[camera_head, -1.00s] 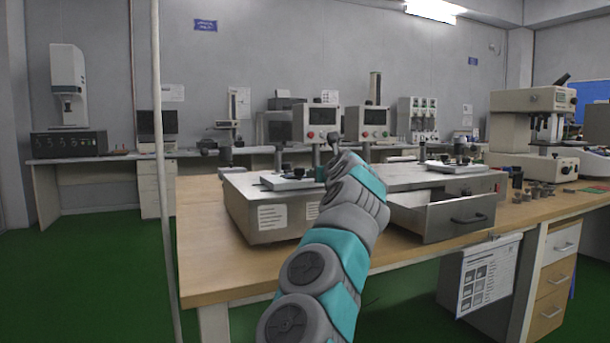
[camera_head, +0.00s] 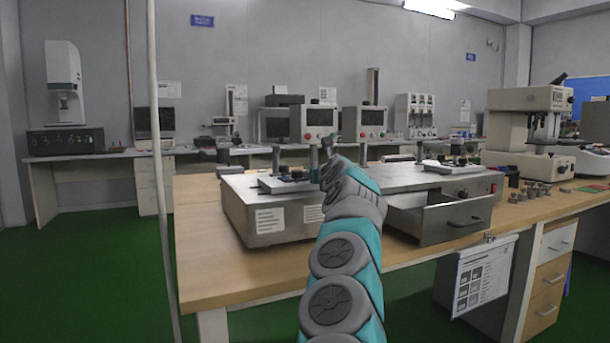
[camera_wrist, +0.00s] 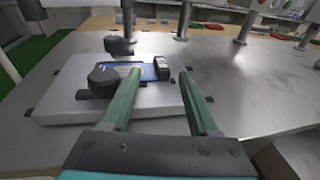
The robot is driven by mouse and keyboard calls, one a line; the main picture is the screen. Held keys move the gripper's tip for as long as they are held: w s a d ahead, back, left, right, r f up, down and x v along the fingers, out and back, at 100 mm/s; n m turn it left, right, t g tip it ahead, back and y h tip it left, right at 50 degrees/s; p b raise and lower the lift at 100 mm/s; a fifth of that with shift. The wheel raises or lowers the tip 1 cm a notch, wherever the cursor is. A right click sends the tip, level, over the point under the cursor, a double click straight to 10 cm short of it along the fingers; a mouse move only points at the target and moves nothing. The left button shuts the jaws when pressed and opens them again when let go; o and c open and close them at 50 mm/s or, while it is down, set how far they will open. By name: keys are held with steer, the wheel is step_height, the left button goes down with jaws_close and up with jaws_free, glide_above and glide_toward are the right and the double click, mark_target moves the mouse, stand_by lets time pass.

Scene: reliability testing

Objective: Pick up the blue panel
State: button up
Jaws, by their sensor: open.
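The blue panel (camera_wrist: 150,72) lies flat on a light grey block (camera_wrist: 75,105) in the wrist view. Black knobs stand around it, and part of it is hidden by a knob and my left finger. My gripper (camera_wrist: 160,75) is open, with its two green fingers pointing towards the panel. The left fingertip overlaps the panel in the picture; I cannot tell whether it touches. The right fingertip is just right of a black knob (camera_wrist: 163,68). Nothing is held. In the head view my arm hides most of the gripper, and the panel is not clear.
The block sits on a metal-topped machine (camera_head: 270,218) on a wooden bench (camera_head: 215,270). Upright metal posts (camera_wrist: 184,20) stand behind the panel. An open drawer (camera_head: 445,222) juts out at the front right. A microscope (camera_head: 530,125) stands farther right.

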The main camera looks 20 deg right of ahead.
steer(key=shift+w+d+r+p, duration=0.15)
steer(key=shift+w+p, duration=0.4)
steer(key=shift+p, duration=0.1)
steer(key=shift+w+d+r+p, duration=0.1)
steer(key=shift+w+d+p, duration=0.05)
steer(key=shift+w+p, duration=0.45)
steer(key=shift+w+d+f+p, duration=0.15)
steer(key=shift+w+f+p, duration=0.2)
steer(key=shift+w+p, duration=0.25)
jaws_close()
